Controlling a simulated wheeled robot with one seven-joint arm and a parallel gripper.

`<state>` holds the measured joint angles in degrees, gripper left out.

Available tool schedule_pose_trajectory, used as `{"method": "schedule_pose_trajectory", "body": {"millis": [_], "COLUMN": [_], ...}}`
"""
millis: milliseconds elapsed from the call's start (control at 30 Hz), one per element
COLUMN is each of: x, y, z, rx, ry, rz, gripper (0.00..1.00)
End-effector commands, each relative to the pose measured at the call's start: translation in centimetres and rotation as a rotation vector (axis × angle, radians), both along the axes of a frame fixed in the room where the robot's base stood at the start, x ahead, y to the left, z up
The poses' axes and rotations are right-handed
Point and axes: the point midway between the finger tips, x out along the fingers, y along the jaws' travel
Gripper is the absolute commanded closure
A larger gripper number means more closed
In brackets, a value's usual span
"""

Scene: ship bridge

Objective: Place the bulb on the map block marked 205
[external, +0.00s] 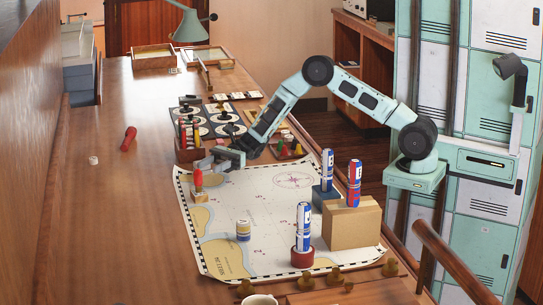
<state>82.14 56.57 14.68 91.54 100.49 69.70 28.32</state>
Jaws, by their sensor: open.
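My gripper (207,162) is open at the left edge of the map (272,232), low over the table. Just below its fingers a small red-topped piece (197,179), which may be the bulb, stands upright on a small wooden block (199,196) on the map. I cannot tell whether the fingers touch it. No number is readable on the block. More red, yellow and green bulb-like pieces (197,132) stand in a wooden holder behind the gripper, and several others (286,148) lie in a tray to its right.
A red object (129,138) lies left. The table's left front is clear.

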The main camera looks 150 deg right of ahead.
Motion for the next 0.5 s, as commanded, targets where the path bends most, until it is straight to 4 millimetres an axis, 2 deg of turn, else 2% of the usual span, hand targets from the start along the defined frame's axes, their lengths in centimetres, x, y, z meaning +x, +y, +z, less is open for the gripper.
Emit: {"method": "schedule_pose_trajectory", "body": {"millis": [100, 200, 500], "x": [-1.9, -3.0, -3.6], "y": [0.1, 0.1, 0.2], "z": [-0.1, 0.0, 0.0], "rx": [0.000, -0.001, 0.001], "ry": [-0.001, 0.000, -0.001], "rz": [-0.002, -0.001, 0.000], "gripper": [0.53, 0.53, 0.53]}}
